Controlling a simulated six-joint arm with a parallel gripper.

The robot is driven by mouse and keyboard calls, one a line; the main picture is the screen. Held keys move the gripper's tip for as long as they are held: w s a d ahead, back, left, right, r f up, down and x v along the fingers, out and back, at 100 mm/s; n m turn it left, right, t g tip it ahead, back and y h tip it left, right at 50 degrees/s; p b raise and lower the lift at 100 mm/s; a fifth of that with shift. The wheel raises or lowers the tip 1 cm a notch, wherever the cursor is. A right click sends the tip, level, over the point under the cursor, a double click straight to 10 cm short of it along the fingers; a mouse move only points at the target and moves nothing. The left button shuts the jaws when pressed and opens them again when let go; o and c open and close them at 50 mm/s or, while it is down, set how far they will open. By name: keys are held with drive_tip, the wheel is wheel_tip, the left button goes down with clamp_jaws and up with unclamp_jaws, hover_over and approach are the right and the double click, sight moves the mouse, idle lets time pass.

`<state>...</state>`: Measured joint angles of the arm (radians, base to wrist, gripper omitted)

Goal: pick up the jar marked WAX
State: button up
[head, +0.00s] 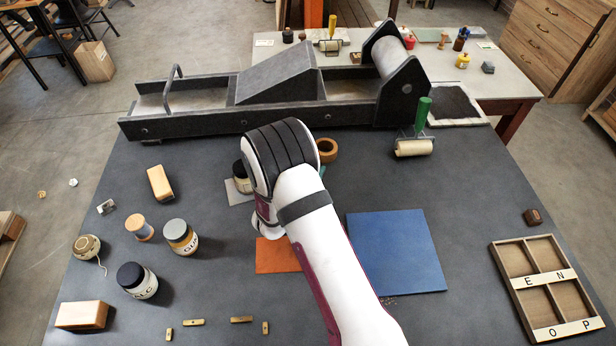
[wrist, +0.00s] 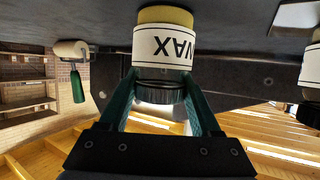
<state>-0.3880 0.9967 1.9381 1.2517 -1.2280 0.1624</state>
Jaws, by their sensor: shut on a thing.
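The WAX jar (wrist: 163,45) is in the top middle of the wrist view, which shows it upside down. It has a yellow body, a white label and a black lid. My gripper (wrist: 161,84) is shut on it, with one teal finger on each side near the lid and label. I cannot tell whether the jar's base touches the table. In the head view my own arm hides the jar and almost all of the gripper.
A dark-lidded jar (head: 240,178) stands beside my arm by a pale card (head: 238,197). The GUM jar (head: 181,237) and another labelled jar (head: 137,281) stand to the left. A tan ring (head: 327,150), brayer (head: 414,147) and press (head: 255,120) are behind. A blue sheet (head: 397,252) lies right.

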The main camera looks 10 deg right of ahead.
clamp_jaws()
drive_tip(key=shift+r, duration=0.1)
